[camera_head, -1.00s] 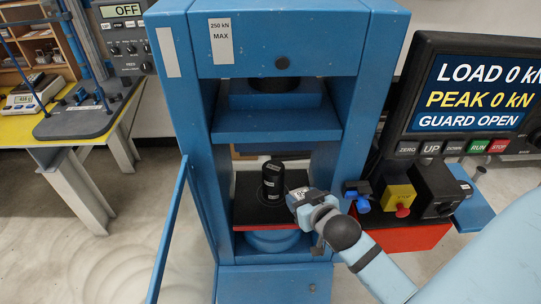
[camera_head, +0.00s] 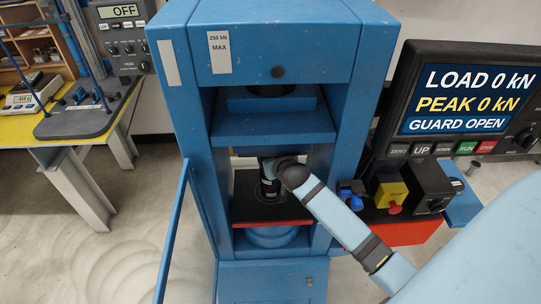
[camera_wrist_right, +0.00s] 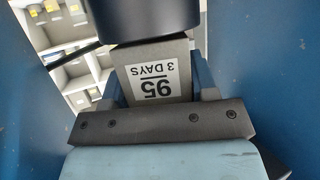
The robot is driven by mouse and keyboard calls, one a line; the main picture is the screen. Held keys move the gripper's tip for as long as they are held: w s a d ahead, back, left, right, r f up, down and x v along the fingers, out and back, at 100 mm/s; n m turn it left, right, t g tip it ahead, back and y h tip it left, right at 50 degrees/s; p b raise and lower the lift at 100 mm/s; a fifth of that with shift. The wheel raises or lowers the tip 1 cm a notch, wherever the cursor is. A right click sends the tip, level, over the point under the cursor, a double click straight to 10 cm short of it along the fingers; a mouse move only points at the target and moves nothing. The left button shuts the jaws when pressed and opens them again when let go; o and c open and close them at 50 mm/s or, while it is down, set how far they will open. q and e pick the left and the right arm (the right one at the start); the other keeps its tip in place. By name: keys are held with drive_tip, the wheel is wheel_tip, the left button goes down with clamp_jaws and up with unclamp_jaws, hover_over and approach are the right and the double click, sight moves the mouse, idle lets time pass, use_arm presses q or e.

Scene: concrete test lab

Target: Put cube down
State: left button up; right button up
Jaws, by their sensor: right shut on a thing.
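The grey cube (camera_wrist_right: 178,52) carries a white label reading 95, 3 DAYS, upside down in the wrist view. My right gripper (camera_wrist_right: 154,80) is shut on it, one blue finger at each side. In the head view my right gripper (camera_head: 268,168) is inside the blue press (camera_head: 204,125), above the dark lower platen (camera_head: 242,206); the cube is largely hidden there. Whether the cube touches anything below cannot be told. My left gripper is not in view.
The blue guard door (camera_head: 172,240) stands open at the left. The upper platen block (camera_head: 272,122) hangs over my gripper. Press walls lie close on both sides. A control screen (camera_head: 465,95) reads GUARD OPEN; a red-topped box (camera_head: 408,233) with buttons stands at the right.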

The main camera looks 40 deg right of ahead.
drive_tip(key=shift+f, duration=0.15)
drive_tip(key=shift+s, duration=0.2)
drive_tip(key=o, duration=1.2)
drive_tip(key=shift+f, duration=0.1)
